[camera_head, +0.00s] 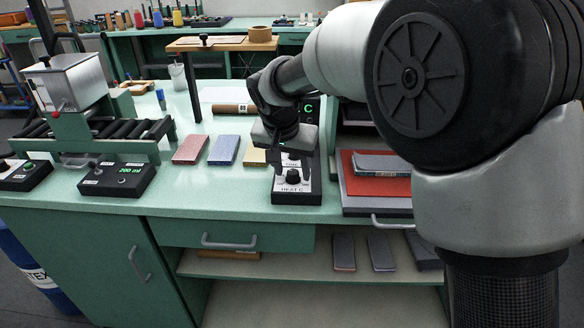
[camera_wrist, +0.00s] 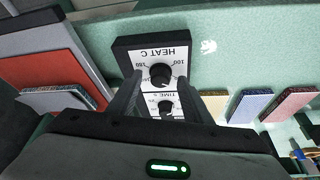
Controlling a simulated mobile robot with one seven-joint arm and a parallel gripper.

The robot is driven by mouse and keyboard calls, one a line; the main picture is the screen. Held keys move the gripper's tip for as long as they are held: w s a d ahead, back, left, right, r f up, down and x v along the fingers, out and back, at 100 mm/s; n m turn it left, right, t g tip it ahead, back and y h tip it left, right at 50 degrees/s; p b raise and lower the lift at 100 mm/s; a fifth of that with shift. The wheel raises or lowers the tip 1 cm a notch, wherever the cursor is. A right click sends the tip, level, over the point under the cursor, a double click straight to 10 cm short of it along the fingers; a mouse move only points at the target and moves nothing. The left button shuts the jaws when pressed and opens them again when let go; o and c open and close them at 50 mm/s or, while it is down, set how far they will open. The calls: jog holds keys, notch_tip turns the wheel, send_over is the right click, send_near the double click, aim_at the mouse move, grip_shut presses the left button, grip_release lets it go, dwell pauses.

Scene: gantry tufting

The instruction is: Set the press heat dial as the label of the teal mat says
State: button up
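The press control box (camera_head: 297,196) stands on the green bench with its HEAT C dial (camera_head: 292,178) towards the front edge. The dial's dark knob (camera_wrist: 160,74) shows upside down in the wrist view, between printed numbers; its exact setting is too small to read. A smaller TIME dial (camera_wrist: 166,106) lies behind it. My gripper (camera_head: 292,163) is open and points down over the box. In the wrist view its fingers (camera_wrist: 160,82) appear on either side of the heat knob; I cannot tell whether they touch it. I cannot make out a teal mat or its label.
A grey-topped mat (camera_head: 378,163) lies on the red press bed (camera_head: 376,187) right of the box. Pink (camera_head: 192,150), blue (camera_head: 224,150) and yellow (camera_head: 254,157) mats lie to the left. Another control box (camera_head: 117,180) reads 200 ml. The bench front left of the heat box is clear.

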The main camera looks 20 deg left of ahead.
jog(key=p+v, duration=0.3)
jog(key=v, duration=1.4)
jog(key=shift+r, duration=0.2)
jog(key=shift+s+d, duration=0.1)
jog(key=shift+d, duration=0.05)
jog(key=s+d+r, duration=0.1)
jog(key=s+d, duration=0.2)
jog(key=d, duration=0.7)
jog(key=s+d+r, duration=0.1)
jog(key=s+d, duration=0.3)
jog(key=d, duration=0.7)
jog(key=s+d+f+t, duration=0.1)
jog(key=s+d+f, duration=0.5)
jog(key=s+d, duration=0.5)
notch_tip(320, 180, up, 18)
jog(key=p, duration=1.8)
jog(key=shift+a+f, duration=0.2)
